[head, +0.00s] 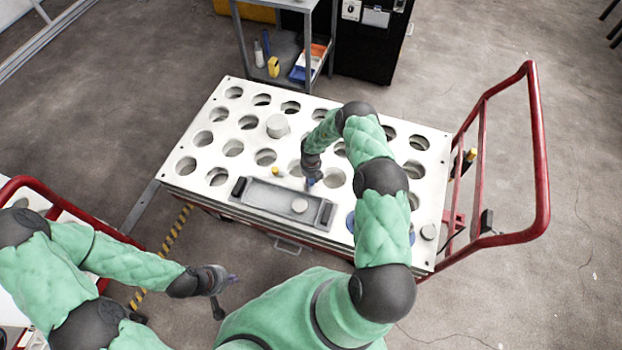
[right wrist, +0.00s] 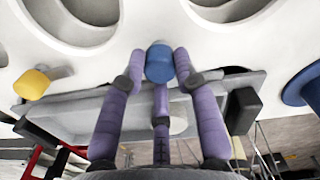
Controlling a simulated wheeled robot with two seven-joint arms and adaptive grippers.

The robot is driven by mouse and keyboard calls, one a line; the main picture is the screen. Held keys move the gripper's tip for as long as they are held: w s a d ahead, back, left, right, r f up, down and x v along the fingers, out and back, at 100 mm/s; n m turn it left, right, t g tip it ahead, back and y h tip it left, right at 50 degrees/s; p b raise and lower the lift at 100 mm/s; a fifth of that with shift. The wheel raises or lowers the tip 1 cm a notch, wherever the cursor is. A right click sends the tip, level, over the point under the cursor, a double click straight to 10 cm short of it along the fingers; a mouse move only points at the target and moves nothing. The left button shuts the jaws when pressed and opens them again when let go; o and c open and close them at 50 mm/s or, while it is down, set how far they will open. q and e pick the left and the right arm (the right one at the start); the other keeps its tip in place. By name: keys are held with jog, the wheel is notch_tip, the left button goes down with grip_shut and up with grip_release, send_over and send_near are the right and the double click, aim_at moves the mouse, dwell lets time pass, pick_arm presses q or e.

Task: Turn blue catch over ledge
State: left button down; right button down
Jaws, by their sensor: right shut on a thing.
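The blue catch (right wrist: 160,62) is a small round-ended knob at the far long edge of the grey tray (right wrist: 75,115). My right gripper (right wrist: 161,80) has its purple fingers closed around the catch, one on each side and one below. In the head view the blue catch (head: 311,182) is partly hidden by the right gripper (head: 312,178). The grey tray (head: 255,193) lies on the white table top. A yellow catch (head: 275,171) sits on the same far edge, to the left. How far the blue catch is turned over the ledge is unclear. My left gripper (head: 226,290) hangs empty, fingers apart, off the table's near side.
The white table top (head: 222,147) has several round holes. A pale cylinder (head: 277,126) stands behind the tray, and a pale disc (head: 299,206) lies inside it. A red handle frame (head: 538,150) rises at the right. A shelf cart (head: 285,50) stands behind.

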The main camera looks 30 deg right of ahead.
aim_at(311, 180)
jog(key=shift+s+m, duration=0.1)
jog(key=shift+m, duration=1)
jog(key=c, duration=0.9)
grip_release()
jog(key=shift+c, duration=0.2)
jog(key=shift+r, duration=0.35)
notch_tip(311, 180, up, 11)
jog(key=shift+r, duration=0.1)
